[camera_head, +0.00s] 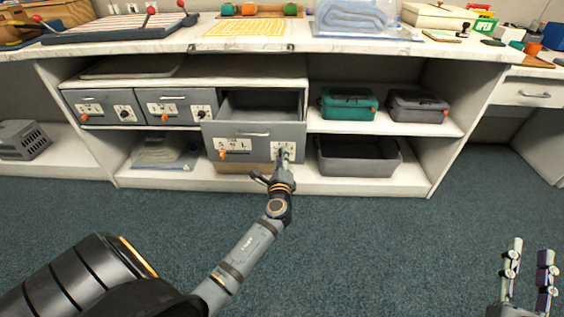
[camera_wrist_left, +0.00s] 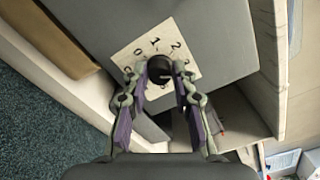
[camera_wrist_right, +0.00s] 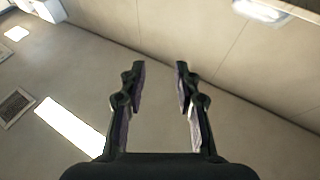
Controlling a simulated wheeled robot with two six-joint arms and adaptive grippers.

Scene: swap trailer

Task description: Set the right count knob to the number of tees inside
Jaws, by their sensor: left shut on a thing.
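The right grey drawer (camera_head: 240,143) is pulled out of the shelf unit. Its inside shows only as bare grey walls, and I see no tees in it. The drawer's front has a handle, a small orange knob (camera_head: 223,154) by letters on the left, and a white number plate on the right. In the left wrist view the black count knob (camera_wrist_left: 159,68) sits on that number plate (camera_wrist_left: 150,34). My left gripper (camera_head: 284,160) is shut on this knob, one finger on each side (camera_wrist_left: 161,90). The knob's exact setting is unclear. My right gripper (camera_head: 528,262) is open and empty.
Two closed grey drawers (camera_head: 173,105) sit to the left. A green box (camera_head: 347,103), a grey box (camera_head: 417,105) and an open grey bin (camera_head: 358,155) stand on shelves at the right. The countertop (camera_head: 185,43) above holds several items. The carpet in front is clear.

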